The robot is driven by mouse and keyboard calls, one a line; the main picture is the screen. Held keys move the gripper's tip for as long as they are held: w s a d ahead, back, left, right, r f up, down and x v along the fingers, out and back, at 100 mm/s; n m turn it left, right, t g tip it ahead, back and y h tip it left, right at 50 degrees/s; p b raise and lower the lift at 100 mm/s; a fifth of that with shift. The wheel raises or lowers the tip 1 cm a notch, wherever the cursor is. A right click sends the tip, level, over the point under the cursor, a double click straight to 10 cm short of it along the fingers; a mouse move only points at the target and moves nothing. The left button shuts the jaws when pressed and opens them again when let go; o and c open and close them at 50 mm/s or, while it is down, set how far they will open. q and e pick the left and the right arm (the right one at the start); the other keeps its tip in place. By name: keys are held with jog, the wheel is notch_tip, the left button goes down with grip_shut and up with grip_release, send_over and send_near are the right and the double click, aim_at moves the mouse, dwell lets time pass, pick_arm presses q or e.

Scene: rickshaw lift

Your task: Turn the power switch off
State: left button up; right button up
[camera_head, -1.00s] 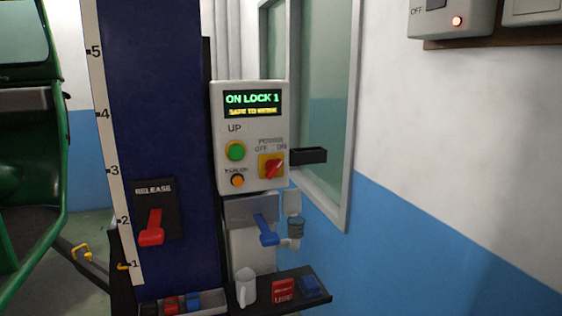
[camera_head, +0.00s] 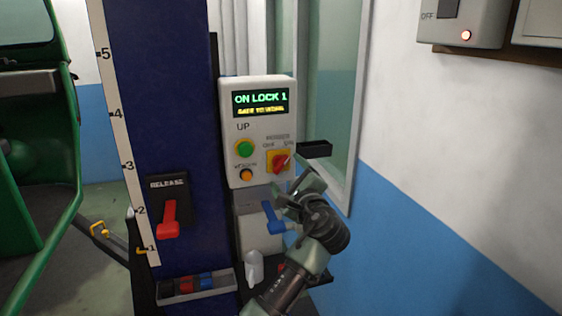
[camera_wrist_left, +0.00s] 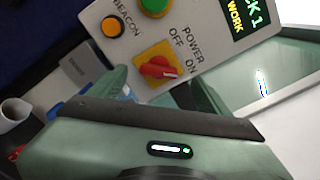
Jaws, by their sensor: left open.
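The power switch is a red rotary knob (camera_head: 280,163) on a yellow plate, low on the right side of the grey control box (camera_head: 240,165). It is turned toward the ON label. It also shows in the left wrist view (camera_wrist_left: 157,67), just beyond my gripper. My left gripper (camera_head: 297,183) is open and empty, just below and right of the knob, its fingers close to the box. Whether a finger touches the knob cannot be told. The box display (camera_head: 260,102) reads ON LOCK 1. My right gripper is not in view.
A green UP button (camera_head: 245,149) and an orange beacon button (camera_head: 246,175) sit left of the knob. A black bracket (camera_head: 315,149) sticks out at right. A blue lever (camera_head: 273,218) and a white mug (camera_head: 254,268) are below. A red release lever (camera_head: 169,219) is at left.

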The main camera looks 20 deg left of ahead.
aim_at(281, 169)
pick_arm(q)
jog(key=p+x, duration=0.1)
jog(key=x, duration=0.4)
jog(key=shift+w+a+p, duration=0.1)
jog(key=shift+a+p, duration=0.05)
jog(key=shift+p, duration=0.15)
jog(key=shift+w+a+f, duration=0.1)
jog(key=shift+w+a, duration=0.1)
jog(key=shift+w, duration=0.15)
jog(key=c, duration=1.4)
jog(key=shift+o, duration=0.2)
jog(key=shift+f+n+b, duration=0.25)
jog(key=shift+n+b, duration=0.45)
jog(key=shift+b, duration=0.25)
jog(key=n+b, duration=0.6)
jog(key=b, duration=0.1)
jog(key=n+b, duration=0.3)
jog(key=b, duration=0.1)
jog(key=shift+f+n, duration=0.3)
jog(key=n+b, duration=0.2)
jog(key=n, duration=0.1)
jog(key=shift+n+b, duration=0.85)
jog(key=shift+n, duration=0.05)
